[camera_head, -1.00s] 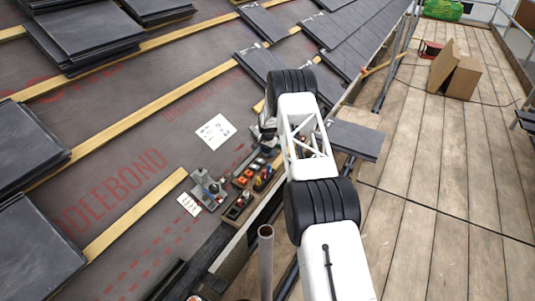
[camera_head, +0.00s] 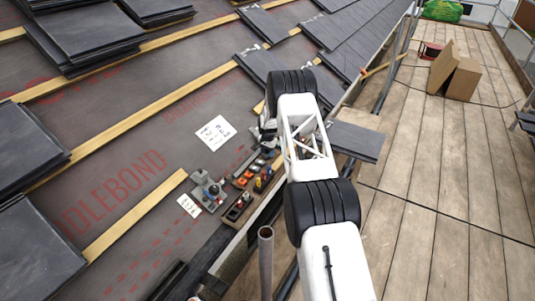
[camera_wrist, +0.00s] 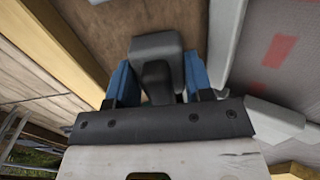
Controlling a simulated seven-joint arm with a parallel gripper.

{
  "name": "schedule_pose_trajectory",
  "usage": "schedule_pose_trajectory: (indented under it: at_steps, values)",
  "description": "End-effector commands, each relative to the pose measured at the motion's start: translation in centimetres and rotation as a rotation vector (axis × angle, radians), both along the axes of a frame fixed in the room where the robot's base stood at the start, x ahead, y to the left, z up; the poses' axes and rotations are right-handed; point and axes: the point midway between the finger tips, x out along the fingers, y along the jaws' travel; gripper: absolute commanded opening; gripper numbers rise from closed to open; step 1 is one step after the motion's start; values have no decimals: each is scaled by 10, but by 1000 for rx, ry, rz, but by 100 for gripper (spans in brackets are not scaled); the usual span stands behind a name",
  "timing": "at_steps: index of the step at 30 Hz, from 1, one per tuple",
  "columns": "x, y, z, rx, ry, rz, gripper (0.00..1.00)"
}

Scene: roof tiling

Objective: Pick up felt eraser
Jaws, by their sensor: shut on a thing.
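In the wrist view my gripper (camera_wrist: 155,95) has its two blue-lined fingers closed on the sides of a dark grey block (camera_wrist: 155,47), which I take to be the felt eraser. The block is held between the fingers and sticks out past their tips. Whether it touches the surface behind it cannot be told. In the head view my gripper (camera_head: 266,125) is mostly hidden behind my white and black arm, beside the tray edge, and the eraser cannot be made out there.
A tray with small coloured items (camera_head: 245,180) lies by the roof edge. A grey tool base (camera_head: 209,190) and white printed sheets (camera_head: 216,132) lie near it. Stacked slates (camera_head: 88,35) and wooden battens (camera_head: 140,115) cover the roof. A cardboard box (camera_head: 455,75) stands on the planks.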

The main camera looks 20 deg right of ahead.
Motion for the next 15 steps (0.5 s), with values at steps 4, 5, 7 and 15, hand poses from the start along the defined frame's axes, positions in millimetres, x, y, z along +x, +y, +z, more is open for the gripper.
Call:
schedule_pose_trajectory:
  at_steps: [4,5,7,15]
  values:
    - [0,0,9,0,-1,0,24]
    - [0,0,11,0,-1,0,24]
    - [1,0,19,0,-3,0,24]
    - [0,0,51,0,-1,0,24]
